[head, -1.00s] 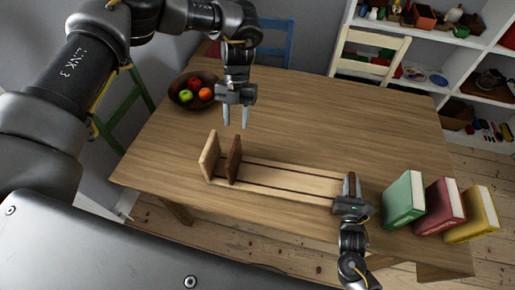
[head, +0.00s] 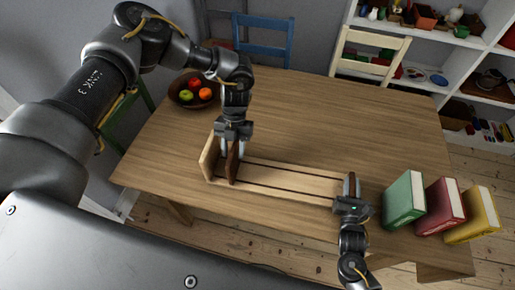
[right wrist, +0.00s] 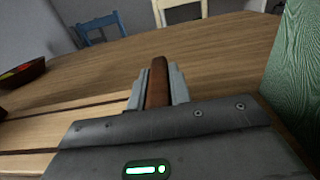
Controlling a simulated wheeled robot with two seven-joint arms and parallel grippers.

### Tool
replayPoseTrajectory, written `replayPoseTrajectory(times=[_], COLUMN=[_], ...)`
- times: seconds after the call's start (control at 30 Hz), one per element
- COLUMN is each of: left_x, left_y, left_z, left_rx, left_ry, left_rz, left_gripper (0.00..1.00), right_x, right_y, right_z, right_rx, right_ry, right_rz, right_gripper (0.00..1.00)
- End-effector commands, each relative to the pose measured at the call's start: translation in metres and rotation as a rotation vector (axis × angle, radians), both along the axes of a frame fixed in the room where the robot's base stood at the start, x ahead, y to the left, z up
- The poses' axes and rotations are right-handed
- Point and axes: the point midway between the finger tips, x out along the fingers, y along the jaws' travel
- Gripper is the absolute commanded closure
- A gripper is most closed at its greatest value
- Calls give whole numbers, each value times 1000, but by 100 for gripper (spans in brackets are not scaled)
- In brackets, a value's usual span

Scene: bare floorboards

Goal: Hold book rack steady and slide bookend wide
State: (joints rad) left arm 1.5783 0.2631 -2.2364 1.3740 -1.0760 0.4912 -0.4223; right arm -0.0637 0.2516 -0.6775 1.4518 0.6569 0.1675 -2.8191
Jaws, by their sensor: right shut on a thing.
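The wooden book rack (head: 285,182) lies along the front of the table, with two slotted rails and a pale end board (head: 208,158) at its left. A dark brown bookend (head: 233,163) stands upright just right of that board. My left gripper (head: 233,154) is down at this bookend, one finger on each side of its upper part; the fingers look open. My right gripper (head: 351,187) is shut on the brown upright piece (right wrist: 157,83) at the rack's right end, which shows between its fingers in the right wrist view.
Green (head: 404,200), red (head: 440,206) and yellow (head: 474,213) books stand right of the rack at the table's (head: 310,120) edge. A fruit bowl (head: 181,95) sits at the back left. The table behind the rack is clear.

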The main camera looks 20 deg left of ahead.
Motion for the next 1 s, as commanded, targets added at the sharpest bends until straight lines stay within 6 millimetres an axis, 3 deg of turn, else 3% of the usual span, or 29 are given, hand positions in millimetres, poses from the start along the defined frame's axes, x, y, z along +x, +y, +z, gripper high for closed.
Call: replayPoseTrajectory(times=[0.37,0.67,0.9,1.0], left_x=[-2,-2,-2,-1], left_y=[0,0,-1,-11], left_z=[-5,-4,-4,-5], left_rx=[1,0,0,-2], left_ry=[0,0,0,-1], left_rz=[0,0,0,-1], left_gripper=[63,100,100,100], right_x=[0,0,0,0], right_y=[0,0,0,0], right_z=[-1,-1,-1,-1], right_rx=[0,0,0,0], right_ry=[3,3,3,3], right_rz=[0,0,0,0], right_gripper=[100,100,100,100])
